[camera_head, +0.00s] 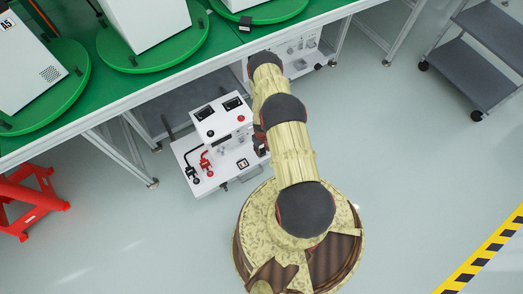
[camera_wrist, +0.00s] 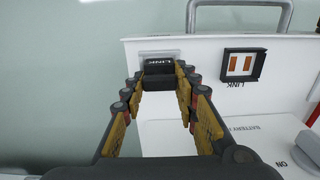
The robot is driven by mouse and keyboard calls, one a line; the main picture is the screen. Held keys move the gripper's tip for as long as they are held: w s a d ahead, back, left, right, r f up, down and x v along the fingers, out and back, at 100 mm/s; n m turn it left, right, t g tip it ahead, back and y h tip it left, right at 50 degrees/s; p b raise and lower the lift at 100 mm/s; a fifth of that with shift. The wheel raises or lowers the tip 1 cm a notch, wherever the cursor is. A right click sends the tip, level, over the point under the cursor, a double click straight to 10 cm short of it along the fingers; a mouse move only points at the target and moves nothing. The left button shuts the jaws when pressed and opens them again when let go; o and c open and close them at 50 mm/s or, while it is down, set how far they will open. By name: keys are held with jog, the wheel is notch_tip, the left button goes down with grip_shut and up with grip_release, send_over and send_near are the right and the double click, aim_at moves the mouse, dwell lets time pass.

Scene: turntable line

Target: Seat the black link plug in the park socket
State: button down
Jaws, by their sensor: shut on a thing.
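The plug is over the left end of a white panel. A pale grey patch (camera_wrist: 159,53) shows just behind it, perhaps part of the park socket; the rest is hidden by plug and fingers. I cannot tell whether the plug is in or above a socket. To the right, the LINK socket (camera_wrist: 243,65) is a black frame with two copper contacts, empty. In the head view my gripper (camera_head: 262,146) is beside the white unit, its plug not clearly visible.
The white unit (camera_head: 222,117) stands on a white base with red and black leads (camera_head: 205,164) at its left. A metal handle (camera_wrist: 268,14) is beyond the panel's edge. A green-topped bench (camera_head: 185,66) with turntables runs behind. A grey cart (camera_head: 478,66) stands far right.

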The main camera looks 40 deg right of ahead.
jog(key=shift+f, duration=0.15)
jog(key=c, duration=1.5)
grip_release()
jog(key=shift+o, duration=0.6)
